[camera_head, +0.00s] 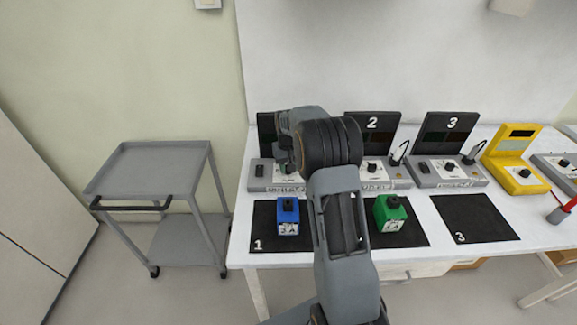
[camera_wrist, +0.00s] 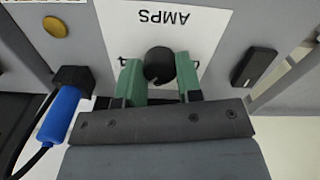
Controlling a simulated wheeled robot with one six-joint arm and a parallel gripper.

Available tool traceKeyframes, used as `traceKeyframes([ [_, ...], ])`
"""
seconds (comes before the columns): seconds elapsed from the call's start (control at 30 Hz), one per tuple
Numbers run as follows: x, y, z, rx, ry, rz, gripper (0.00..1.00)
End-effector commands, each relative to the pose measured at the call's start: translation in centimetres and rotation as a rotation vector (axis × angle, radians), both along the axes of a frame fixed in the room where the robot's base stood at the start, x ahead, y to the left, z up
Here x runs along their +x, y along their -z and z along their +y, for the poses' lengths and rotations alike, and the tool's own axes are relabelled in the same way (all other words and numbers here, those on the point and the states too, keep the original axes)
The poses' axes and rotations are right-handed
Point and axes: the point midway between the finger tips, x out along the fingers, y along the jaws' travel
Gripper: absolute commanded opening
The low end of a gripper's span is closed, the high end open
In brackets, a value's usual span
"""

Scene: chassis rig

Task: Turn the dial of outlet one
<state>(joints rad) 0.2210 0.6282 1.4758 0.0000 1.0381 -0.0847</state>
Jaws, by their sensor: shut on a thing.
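Outlet one (camera_head: 262,182) is the leftmost grey unit on the white table, partly hidden behind my arm. In the wrist view its label plate (camera_wrist: 205,22) reads AMPS upside down. The black round dial (camera_wrist: 158,62) with a pale pointer mark sits on this plate. My gripper (camera_wrist: 159,74) has its two green fingers on either side of the dial and is shut on it. In the head view my arm covers the dial and the gripper.
A black rocker switch (camera_wrist: 254,66) and a blue plug with cable (camera_wrist: 60,112) flank the dial. Outlets two (camera_head: 372,125) and three (camera_head: 450,125) stand to the right. A blue block (camera_head: 288,216) and a green block (camera_head: 390,214) stand on black mats in front. A grey cart (camera_head: 150,165) stands left.

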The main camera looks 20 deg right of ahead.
Motion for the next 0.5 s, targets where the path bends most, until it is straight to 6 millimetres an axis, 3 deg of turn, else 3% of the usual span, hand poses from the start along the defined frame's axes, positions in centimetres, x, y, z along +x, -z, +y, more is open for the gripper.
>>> traceKeyframes([
  [0.2,0.05,-0.08,-0.01,0.0,-0.001,-0.002,0.09],
  [0.23,0.05,-0.08,-0.01,0.0,-0.001,-0.002,0.36],
  [0.5,0.03,-0.04,0.0,0.0,-0.001,-0.001,0.59],
])
